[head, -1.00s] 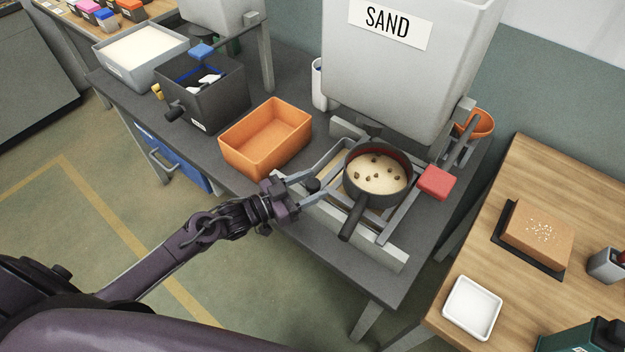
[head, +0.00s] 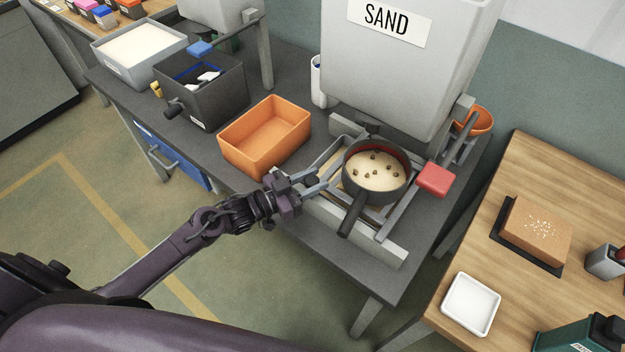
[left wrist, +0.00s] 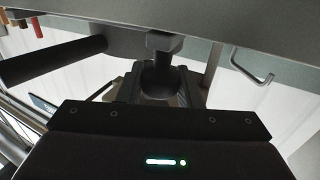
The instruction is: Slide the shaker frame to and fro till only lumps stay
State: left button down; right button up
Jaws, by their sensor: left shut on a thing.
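A dark round sieve pan (head: 376,174) with a long handle sits on the grey shaker frame (head: 398,213) under the sand hopper. It holds pale sand with several brown lumps on top. My left gripper (head: 316,183) is at the frame's near left side, shut on the frame's dark knob (head: 312,179). In the left wrist view, the knob (left wrist: 160,78) shows dark between the fingers, partly hidden. My right gripper is not in view.
The hopper (head: 400,75) marked SAND stands close above the pan. An empty orange tub (head: 243,150) is left of the frame, and a red block (head: 436,180) is right of the pan. A wooden table (head: 480,235) stands at the right.

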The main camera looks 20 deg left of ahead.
pick_arm(q)
jog(key=a, duration=0.1)
jog(key=w+a+b, duration=0.1)
jog(key=a, duration=0.1)
jog(key=w+a, duration=0.1)
jog(key=a, duration=0.1)
jog(key=shift+a+f+b, duration=0.1)
jog(key=shift+a+b, duration=0.15)
jog(key=shift+b, duration=0.05)
jog(key=shift+w+a, duration=0.15)
jog(key=shift+a, duration=0.15)
jog(key=c, duration=1.1)
grip_release()
jog(key=shift+o, duration=0.2)
